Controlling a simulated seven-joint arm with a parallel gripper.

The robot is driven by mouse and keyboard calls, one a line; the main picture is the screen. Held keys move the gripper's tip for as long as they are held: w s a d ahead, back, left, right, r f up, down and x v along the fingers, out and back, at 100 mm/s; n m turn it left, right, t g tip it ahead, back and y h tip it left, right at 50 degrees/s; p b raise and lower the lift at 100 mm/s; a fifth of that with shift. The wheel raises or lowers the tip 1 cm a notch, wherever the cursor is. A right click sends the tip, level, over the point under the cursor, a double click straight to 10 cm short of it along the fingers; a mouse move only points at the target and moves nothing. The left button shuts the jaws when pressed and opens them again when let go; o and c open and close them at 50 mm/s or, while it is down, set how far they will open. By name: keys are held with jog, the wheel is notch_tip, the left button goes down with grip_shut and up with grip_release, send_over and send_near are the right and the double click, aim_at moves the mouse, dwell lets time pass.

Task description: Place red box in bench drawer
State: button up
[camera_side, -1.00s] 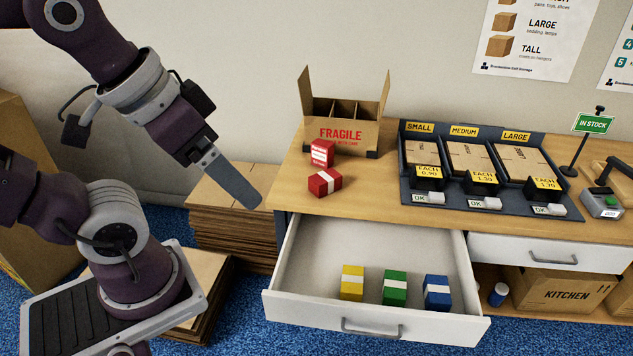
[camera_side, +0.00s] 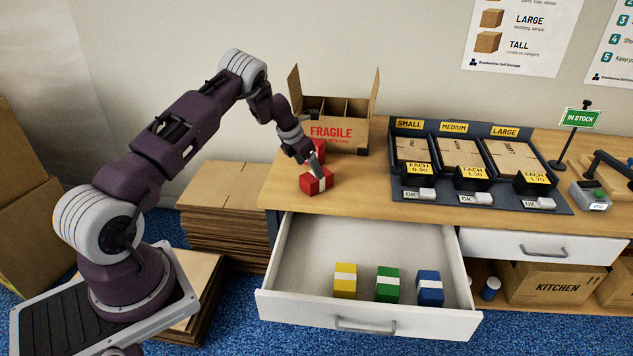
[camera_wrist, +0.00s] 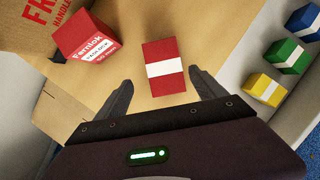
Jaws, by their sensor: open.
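The red box with a white band (camera_side: 316,183) lies on the bench top, just behind the open drawer. My gripper (camera_side: 314,160) is open right above it. In the wrist view the red box (camera_wrist: 163,68) lies ahead of and between the two fingers (camera_wrist: 163,92), which do not appear to touch it. The bench drawer (camera_side: 368,320) is pulled open. In it, near its front, stand a yellow box (camera_side: 345,281), a green box (camera_side: 387,285) and a blue box (camera_side: 430,290), each with a white band.
A red labelled pack (camera_wrist: 85,40) stands close to the red box, beside the divided FRAGILE carton (camera_side: 347,134). A dark rack of cartons (camera_side: 480,200) stands to the right on the bench. The rear and left of the drawer floor (camera_side: 350,240) are clear.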

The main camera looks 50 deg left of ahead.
aim_at(313, 176)
jog(key=x, duration=0.6)
jog(key=shift+s+d+f, duration=0.15)
jog(key=shift+s+d, duration=0.1)
jog(key=shift+d, duration=0.15)
jog(key=c, duration=1.7)
